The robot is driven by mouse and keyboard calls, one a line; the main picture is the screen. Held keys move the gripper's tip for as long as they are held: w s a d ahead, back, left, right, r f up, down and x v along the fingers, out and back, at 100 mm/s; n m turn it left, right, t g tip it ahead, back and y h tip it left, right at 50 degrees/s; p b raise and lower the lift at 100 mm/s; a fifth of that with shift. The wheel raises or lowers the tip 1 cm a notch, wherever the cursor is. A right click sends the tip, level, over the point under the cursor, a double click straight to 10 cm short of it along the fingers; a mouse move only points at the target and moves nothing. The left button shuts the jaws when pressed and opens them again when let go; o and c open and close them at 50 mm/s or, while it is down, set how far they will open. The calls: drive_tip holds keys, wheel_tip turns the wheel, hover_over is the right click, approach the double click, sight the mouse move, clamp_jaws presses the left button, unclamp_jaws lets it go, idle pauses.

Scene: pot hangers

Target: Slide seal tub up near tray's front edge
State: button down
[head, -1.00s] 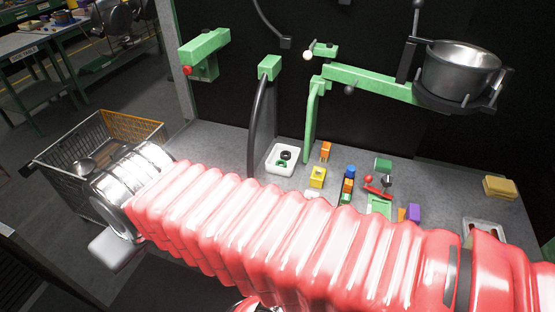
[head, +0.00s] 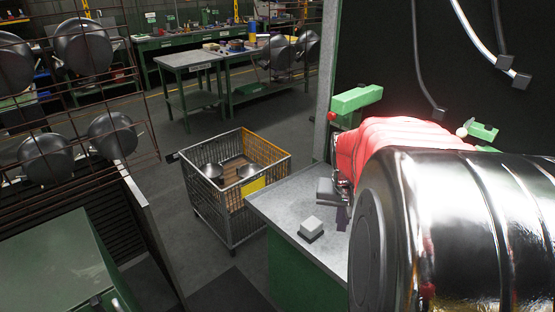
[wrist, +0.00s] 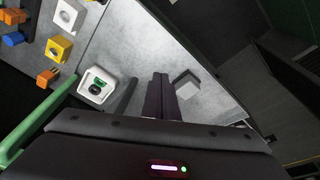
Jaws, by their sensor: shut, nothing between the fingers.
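The seal tub (wrist: 97,85), a small white square tub with dark rings inside, stands on the grey bench top (wrist: 143,45) in the wrist view. It lies left of my gripper, apart from the fingers. My gripper (wrist: 160,78) shows as two dark fingers pressed together and empty, over bare bench. In the head view, my arm hides the tub, and the fingers show only partly and unclearly. I cannot clearly make out a tray in the current views.
A pale grey block (head: 311,228) sits near the bench's left edge; it also shows right of the fingers in the wrist view (wrist: 187,83). Yellow (wrist: 58,47) and orange (wrist: 47,77) blocks lie beyond the tub. A wire basket cart (head: 235,190) stands beside the bench.

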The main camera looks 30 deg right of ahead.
drive_tip(key=s+d+f+m, duration=0.1)
drive_tip(key=d+f+m, duration=0.1)
drive_tip(key=d, duration=0.9)
drive_tip(key=s+d+f+m+g+h, duration=0.1)
drive_tip(key=d+m, duration=0.4)
drive_tip(key=d, duration=0.7)
drive_tip(key=shift+s+f+h, duration=0.3)
drive_tip(key=shift+s+f, duration=0.25)
drive_tip(key=shift+s, duration=0.1)
drive_tip(key=shift+f, duration=0.1)
drive_tip(key=x, duration=0.9)
drive_tip(key=shift+f, duration=0.4)
drive_tip(key=shift+s+a, duration=0.2)
drive_tip(key=shift+a, duration=1.7)
drive_tip(key=shift+s, duration=0.1)
